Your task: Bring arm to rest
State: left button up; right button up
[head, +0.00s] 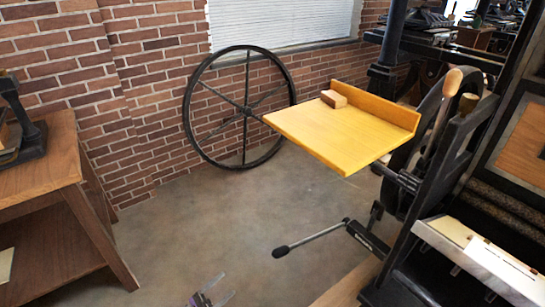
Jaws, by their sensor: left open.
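My left gripper (226,285) shows at the bottom edge of the head view, left of centre. Its two thin fingers are apart with nothing between them. It is over the bare floor, clear of the press and the tables. The rest of my left arm is out of the picture. My right gripper is not in view.
A black hand press (440,150) stands at the right, with a yellow board (345,135) bearing a small wooden block (333,99). A dark-tipped handle (282,251) juts out low from it. A wooden table (45,160) stands left. A large wheel (191,110) leans on the brick wall.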

pick_arm(q)
jog(key=w+d+r+m+g+y, duration=0.4)
jog(key=w+d+r+m+y, duration=0.1)
jog(key=d+r, duration=0.35)
jog(key=s+d+r+m+g+y, duration=0.2)
jog(key=s+r+m+g+y, duration=0.15)
jog(key=s+r, duration=0.2)
jog(key=s+a+r+m+y, duration=0.1)
jog(key=s+a+m+y, duration=0.3)
jog(key=s, duration=0.5)
jog(key=s+a+r+m+y, duration=0.1)
jog(key=s+a+m+y, duration=0.3)
jog(key=s, duration=0.5)
jog(key=s+a+r+m+y, duration=0.25)
jog(key=s+m+y, duration=0.25)
jog(key=s, duration=0.4)
notch_tip(320, 180, up, 28)
jog(key=t+p, duration=0.1)
jog(key=p, duration=2.5)
jog(key=shift+w+a+p, duration=0.3)
jog(key=shift+w+a, duration=0.1)
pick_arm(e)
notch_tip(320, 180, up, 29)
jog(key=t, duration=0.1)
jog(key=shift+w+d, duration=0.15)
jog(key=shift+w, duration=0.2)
pick_arm(q)
jog(key=shift+s, duration=0.1)
